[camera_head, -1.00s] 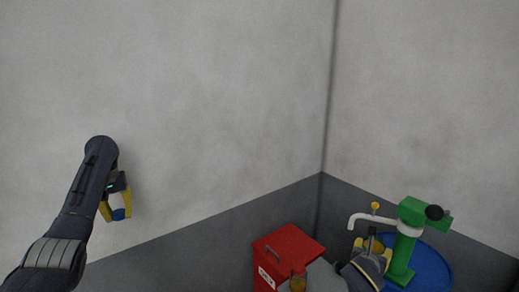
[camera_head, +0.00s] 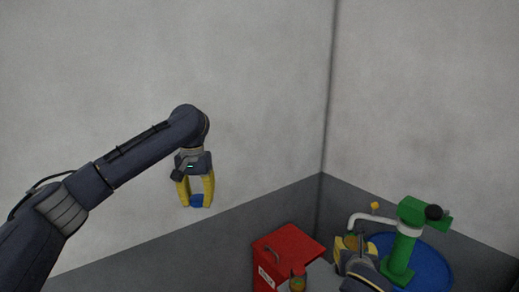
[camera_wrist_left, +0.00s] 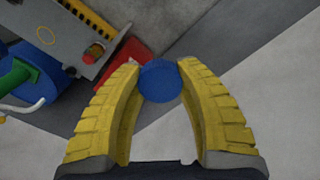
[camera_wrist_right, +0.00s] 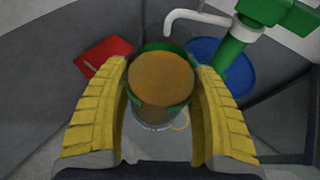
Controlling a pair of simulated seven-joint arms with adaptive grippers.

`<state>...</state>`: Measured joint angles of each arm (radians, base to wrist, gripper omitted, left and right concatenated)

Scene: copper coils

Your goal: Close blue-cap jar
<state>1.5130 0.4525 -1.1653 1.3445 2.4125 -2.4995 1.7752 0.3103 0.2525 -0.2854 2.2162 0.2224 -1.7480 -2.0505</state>
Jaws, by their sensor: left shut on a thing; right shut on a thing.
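My left gripper (camera_head: 196,198) is shut on a blue cap, held in the air before the grey wall. The round blue cap (camera_wrist_left: 160,82) sits between the yellow fingertips in the left wrist view; it also shows in the head view (camera_head: 197,201). My right gripper (camera_wrist_right: 163,75) is shut on an open jar. The jar (camera_wrist_right: 160,82) has a green rim and brown-orange contents, and no cap is on it. In the head view the right gripper (camera_head: 350,243) is lower right, and its fingers partly hide the jar. The cap and jar are well apart.
A red box (camera_head: 287,254) stands left of my right gripper. A green stand (camera_head: 404,250) with a white spout (camera_head: 370,218) rises from a blue drum (camera_head: 435,265) at the right. A small red-topped object (camera_head: 298,280) is by the box. The space between the grippers is clear.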

